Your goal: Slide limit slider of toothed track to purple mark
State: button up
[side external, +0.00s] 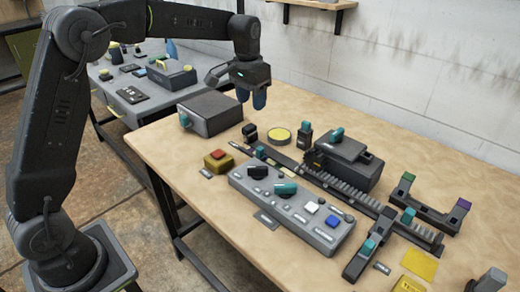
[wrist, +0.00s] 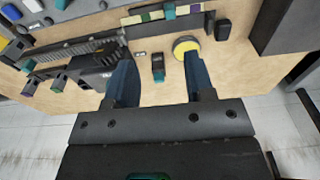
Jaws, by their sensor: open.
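The dark toothed track (side external: 345,190) runs diagonally across the table; its toothed bar also shows in the wrist view (wrist: 75,52). A strip of coloured segments (wrist: 143,16) lies near one end of the track. A teal slider knob (wrist: 168,12) sits on this strip, and a small teal knob (side external: 260,151) shows there in the side view.
A grey control panel (side external: 290,215) stands in front of the track. A dark box (side external: 345,160) stands behind it. A grey box (side external: 208,113), a yellow disc (side external: 280,136) and a bracket with green and purple ends (side external: 435,208) stand around it. The back right tabletop is clear.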

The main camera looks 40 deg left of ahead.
jog(key=g, duration=0.1)
send_near(260, 148)
notch_tip(260, 148, down, 10)
jog(key=shift+a+f, duration=0.1)
jog(key=shift+f, duration=0.15)
dwell(0.3)
grip_shut()
dwell(0.4)
